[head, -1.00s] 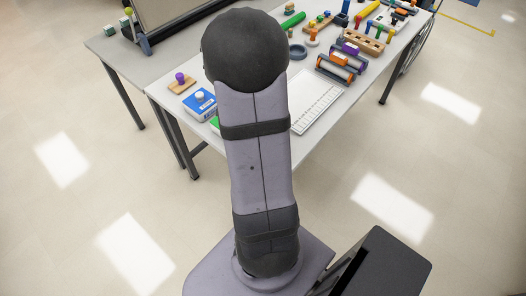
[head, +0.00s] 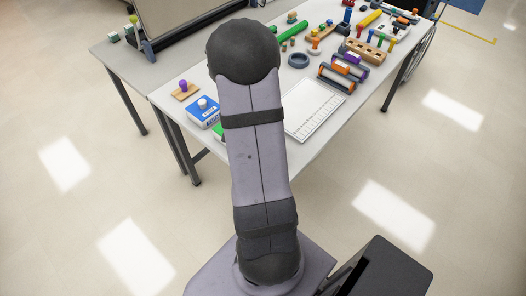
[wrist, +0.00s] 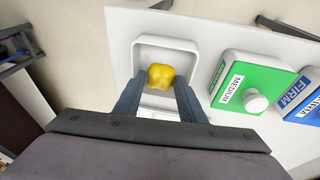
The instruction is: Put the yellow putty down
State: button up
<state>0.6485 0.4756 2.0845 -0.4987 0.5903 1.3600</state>
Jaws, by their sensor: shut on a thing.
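The yellow putty (wrist: 161,76) is a small rounded lump in the wrist view. My gripper (wrist: 160,84) is shut on it, with one finger on each side. The putty shows against the inside of a square white tray (wrist: 165,41) with a raised rim. I cannot tell whether the putty touches the tray's floor. In the head view my arm hides the gripper, the putty and the tray.
Right of the tray stand a green box (wrist: 252,77) marked MEDIUM with a white knob, and a blue box (wrist: 299,93) marked FIRM. In the head view, a white board (head: 314,109) and several therapy items lie farther along the table (head: 290,157).

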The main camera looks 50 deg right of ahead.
jog(key=shift+f, duration=1.65)
jog(key=shift+f, duration=0.15)
jog(key=o, duration=0.8)
jog(key=shift+o, duration=0.4)
jog(key=shift+w+r, duration=0.15)
jog(key=shift+r, duration=0.55)
jog(key=b+v, duration=0.1)
jog(key=v, duration=1)
jog(key=shift+a, duration=0.2)
